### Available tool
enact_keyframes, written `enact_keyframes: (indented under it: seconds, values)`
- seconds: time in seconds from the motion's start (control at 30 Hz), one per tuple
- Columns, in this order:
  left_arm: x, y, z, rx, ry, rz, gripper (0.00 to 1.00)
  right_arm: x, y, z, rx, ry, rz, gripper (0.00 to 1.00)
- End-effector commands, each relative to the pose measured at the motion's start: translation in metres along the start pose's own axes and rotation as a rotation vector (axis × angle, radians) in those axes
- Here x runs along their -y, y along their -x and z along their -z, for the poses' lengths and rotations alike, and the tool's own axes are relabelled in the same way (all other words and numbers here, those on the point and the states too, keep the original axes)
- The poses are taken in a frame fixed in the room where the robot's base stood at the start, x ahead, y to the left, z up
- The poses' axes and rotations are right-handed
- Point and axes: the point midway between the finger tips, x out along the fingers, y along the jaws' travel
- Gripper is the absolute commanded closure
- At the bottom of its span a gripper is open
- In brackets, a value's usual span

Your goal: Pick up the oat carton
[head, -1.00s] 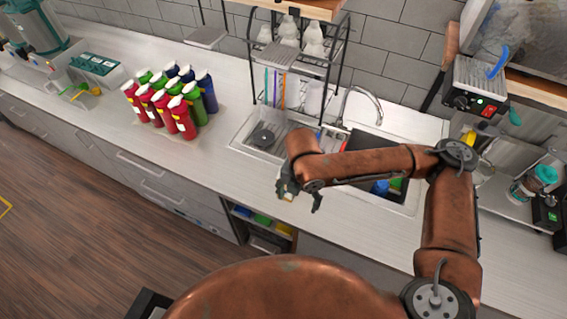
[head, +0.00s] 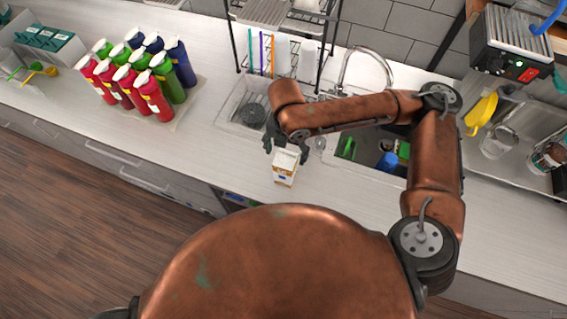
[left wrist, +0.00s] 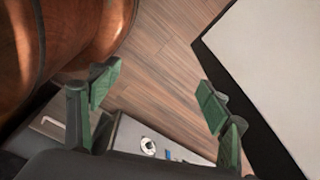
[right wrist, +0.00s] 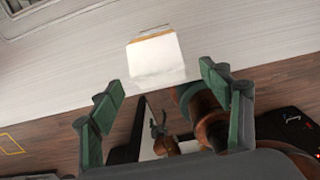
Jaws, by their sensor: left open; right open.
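The oat carton (head: 285,168), small and white with an orange-brown band, stands on the counter in front of the sink in the head view. My right gripper (head: 286,151) is open just behind it, its fingers spread to either side. In the right wrist view the carton (right wrist: 155,58) shows a white face and lies ahead of and between the open fingertips (right wrist: 161,84), apart from both. My left gripper (left wrist: 157,92) is open and empty over the floor in the left wrist view.
Several red, green and blue bottles (head: 140,80) stand on a tray to the left. The sink (head: 370,150) and a wire rack (head: 285,55) are behind the carton. The counter (head: 215,160) is clear to its left.

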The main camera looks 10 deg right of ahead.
Motion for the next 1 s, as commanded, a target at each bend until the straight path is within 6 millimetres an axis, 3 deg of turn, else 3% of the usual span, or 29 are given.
enact_keyframes:
  seconds: [0.2,0.53,0.8,1.0]
  values:
    - [-0.001,-0.013,-0.012,0.014,0.002,-0.001,0.29,0.001,-0.016,0.0,-0.002,-0.001,0.001,0.29]
    - [-0.001,-0.009,-0.014,0.016,0.003,-0.001,0.29,0.002,-0.047,0.0,-0.003,-0.002,0.002,0.29]
    - [-0.001,-0.004,-0.012,0.015,0.003,-0.001,0.29,0.003,-0.085,-0.001,-0.003,-0.002,0.002,0.29]
    - [-0.001,-0.004,-0.011,0.014,0.002,-0.001,0.29,0.002,-0.091,-0.002,0.0,-0.001,0.0,0.29]
